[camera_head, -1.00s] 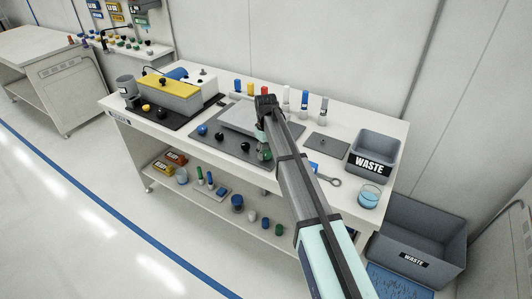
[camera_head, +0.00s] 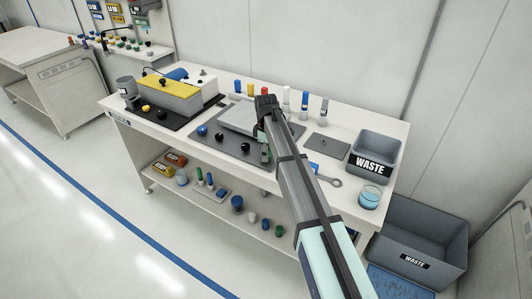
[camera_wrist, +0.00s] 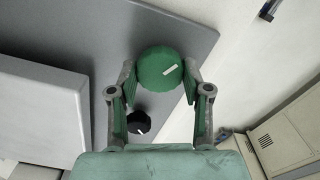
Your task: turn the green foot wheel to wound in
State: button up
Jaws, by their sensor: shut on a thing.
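The green foot wheel (camera_wrist: 160,76) is a ribbed round knob with a short white mark on top, slanting up to the right in the wrist view. My gripper (camera_wrist: 159,83) is shut on it, one finger at its left side and one at its right. In the head view my gripper (camera_head: 265,150) is low over the front edge of the dark plate (camera_head: 235,152), and my arm hides most of the wheel there. A pale block (camera_head: 239,118) sits on the plate.
A black knob (camera_wrist: 138,122) with a white mark is close to my left finger. Blue (camera_head: 202,130) and black (camera_head: 219,138) knobs line the plate's front.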

dwell(0.4)
jog(key=o, duration=1.2)
jog(key=shift+f, duration=0.1)
jog(key=shift+c, duration=0.2)
notch_tip(320, 180, up, 12)
jog(key=shift+s, duration=0.1)
